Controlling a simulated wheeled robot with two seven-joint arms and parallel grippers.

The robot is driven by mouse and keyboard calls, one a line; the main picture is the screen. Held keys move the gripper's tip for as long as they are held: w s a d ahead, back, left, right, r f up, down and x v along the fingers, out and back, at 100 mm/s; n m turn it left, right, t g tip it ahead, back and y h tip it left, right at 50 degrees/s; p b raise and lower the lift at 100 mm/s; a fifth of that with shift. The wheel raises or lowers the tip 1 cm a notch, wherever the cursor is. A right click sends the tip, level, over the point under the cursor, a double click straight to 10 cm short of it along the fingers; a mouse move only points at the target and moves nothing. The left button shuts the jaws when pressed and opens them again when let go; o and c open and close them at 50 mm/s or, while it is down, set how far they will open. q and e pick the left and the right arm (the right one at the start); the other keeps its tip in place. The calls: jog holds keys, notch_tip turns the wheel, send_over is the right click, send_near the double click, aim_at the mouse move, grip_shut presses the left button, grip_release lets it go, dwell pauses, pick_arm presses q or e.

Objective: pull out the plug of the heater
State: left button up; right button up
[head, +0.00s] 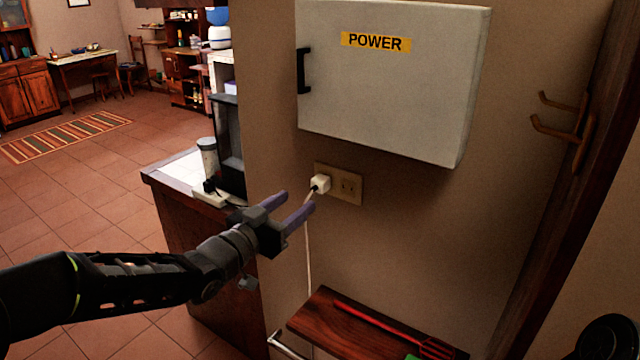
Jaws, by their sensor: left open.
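A white plug (320,184) sits in the left socket of a beige wall outlet (346,187). Its pale cord (308,255) hangs down the wall and passes behind a small wooden shelf. The heater itself cannot be seen. My left gripper (294,207) is open, with its two purple-grey fingers pointing toward the outlet, just left of and below the plug in the picture. Nothing shows between the fingers. I cannot tell how far the fingertips are from the plug. My right gripper is not in view.
A grey box marked POWER (390,90) juts from the wall above the outlet. The wooden shelf (350,330) below holds a red fork-like utensil (395,328). A counter (180,172) stands at left, and wooden hooks (575,130) are at right.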

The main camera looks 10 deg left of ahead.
aim_at(316, 187)
pick_arm(q)
jog(key=b+x, duration=0.6)
jog(key=x, duration=0.1)
jog(key=shift+w+d+f+b, duration=0.2)
jog(key=shift+w+b, duration=0.05)
jog(key=shift+b, duration=0.15)
jog(key=shift+w+d+r+b, duration=0.2)
jog(key=shift+w+b, duration=0.15)
jog(key=shift+w, duration=0.35)
jog(key=shift+c, duration=0.3)
grip_shut()
dwell(0.5)
dwell(0.5)
